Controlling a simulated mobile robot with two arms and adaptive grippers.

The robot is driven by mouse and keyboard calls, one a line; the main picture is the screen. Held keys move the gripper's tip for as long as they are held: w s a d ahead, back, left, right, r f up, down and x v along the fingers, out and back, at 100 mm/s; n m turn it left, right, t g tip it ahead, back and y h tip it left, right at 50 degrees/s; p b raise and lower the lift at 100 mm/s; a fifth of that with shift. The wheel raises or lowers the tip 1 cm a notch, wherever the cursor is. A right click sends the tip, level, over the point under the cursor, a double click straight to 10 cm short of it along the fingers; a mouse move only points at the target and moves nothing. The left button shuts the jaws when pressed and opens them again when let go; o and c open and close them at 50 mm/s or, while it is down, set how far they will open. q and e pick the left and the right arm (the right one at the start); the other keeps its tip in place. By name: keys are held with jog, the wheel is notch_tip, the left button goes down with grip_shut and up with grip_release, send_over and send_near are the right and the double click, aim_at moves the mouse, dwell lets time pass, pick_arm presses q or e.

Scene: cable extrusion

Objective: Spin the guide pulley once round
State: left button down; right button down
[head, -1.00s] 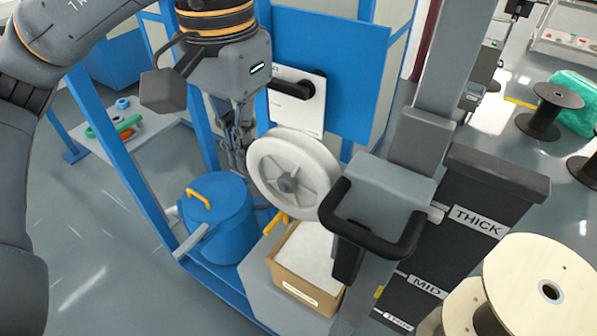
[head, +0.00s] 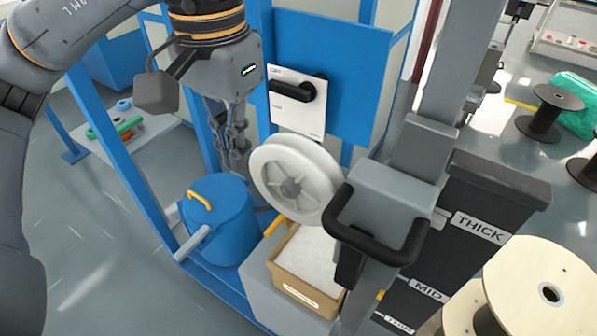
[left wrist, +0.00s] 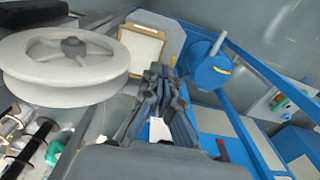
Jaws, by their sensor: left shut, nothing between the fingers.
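The guide pulley (head: 296,182) is a white-grey spoked wheel with a grey hub, in the middle of the head view. In the left wrist view the pulley (left wrist: 62,68) fills the upper left, with its dark hub showing. My left gripper (head: 238,168) points down just left of the pulley's rim in the head view. In the left wrist view its fingers (left wrist: 163,75) are together and empty, right of the pulley's rim. Whether a finger touches the rim, I cannot tell. My right gripper does not show.
A blue drum (head: 222,225) with a yellow handle stands below my left gripper. A cardboard box (head: 308,268) sits under the pulley. A white panel with a black handle (head: 297,103) is behind it. A dark cabinet labelled THICK (head: 480,226) stands to the right.

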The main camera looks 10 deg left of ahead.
pick_arm(q)
notch_tip(320, 180, up, 8)
jog(key=p, duration=0.8)
jog(key=shift+r, duration=0.2)
jog(key=shift+s+d, duration=0.3)
jog(key=shift+d, duration=0.6)
jog(key=shift+s+d, duration=0.3)
jog(key=shift+d, duration=0.55)
jog(key=shift+s+d, duration=0.3)
jog(key=shift+d, duration=0.6)
jog(key=shift+a+f, duration=0.1)
jog(key=shift+f+b, duration=0.2)
jog(key=shift+b, duration=0.15)
